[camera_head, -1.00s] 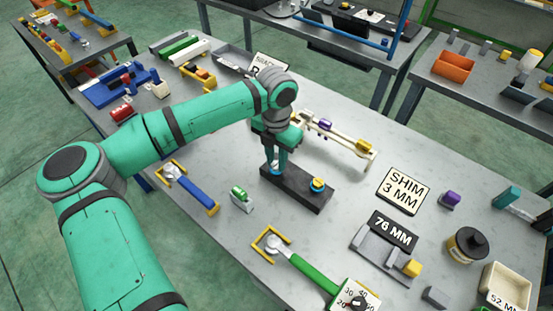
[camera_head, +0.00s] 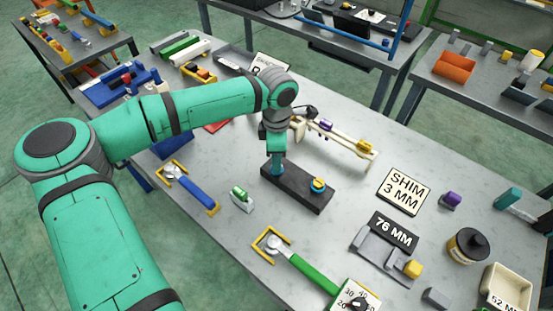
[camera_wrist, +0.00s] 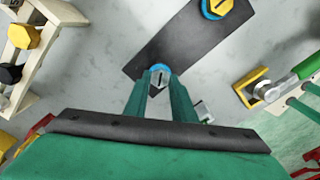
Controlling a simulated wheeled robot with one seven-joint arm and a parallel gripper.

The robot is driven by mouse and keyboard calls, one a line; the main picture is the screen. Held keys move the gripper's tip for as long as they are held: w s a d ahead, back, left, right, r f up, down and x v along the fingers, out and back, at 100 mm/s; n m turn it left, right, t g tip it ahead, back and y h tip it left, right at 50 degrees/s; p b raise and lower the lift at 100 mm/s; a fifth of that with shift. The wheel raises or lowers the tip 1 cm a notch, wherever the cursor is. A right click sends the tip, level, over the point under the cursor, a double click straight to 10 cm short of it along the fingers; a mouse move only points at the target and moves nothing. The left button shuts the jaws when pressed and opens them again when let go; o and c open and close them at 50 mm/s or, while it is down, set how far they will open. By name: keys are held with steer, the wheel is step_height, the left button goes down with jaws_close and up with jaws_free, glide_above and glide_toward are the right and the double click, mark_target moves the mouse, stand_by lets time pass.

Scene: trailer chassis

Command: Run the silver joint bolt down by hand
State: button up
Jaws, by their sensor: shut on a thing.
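A dark block (camera_head: 298,189) lies on the grey table; it also shows in the wrist view (camera_wrist: 185,42). The silver joint bolt (camera_wrist: 159,73), with a slotted head and a blue ring around it, stands at the block's near end in the wrist view. My gripper (camera_wrist: 160,86) is shut on it, one green finger on each side; in the head view my gripper (camera_head: 276,170) points down at the block's left end and hides the bolt. A yellow hex bolt (camera_head: 318,185) with a blue ring stands at the block's other end.
A cream trailer frame (camera_head: 340,143) with purple and yellow parts lies behind the block. A blue-handled wrench (camera_head: 197,193), a small green-topped part (camera_head: 240,196) and a green-handled wrench (camera_head: 308,270) lie in front. The table right of the block is clear up to the SHIM sign (camera_head: 404,190).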

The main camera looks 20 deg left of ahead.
steer(key=m, duration=0.4)
steer(key=shift+r+m, duration=0.1)
steer(key=shift+m, duration=0.3)
steer(key=m, duration=0.5)
steer(key=shift+w, duration=0.1)
steer(key=m, duration=0.9)
steer(key=shift+m, duration=0.3)
steer(key=o, duration=1.1)
steer(key=shift+c, duration=0.2)
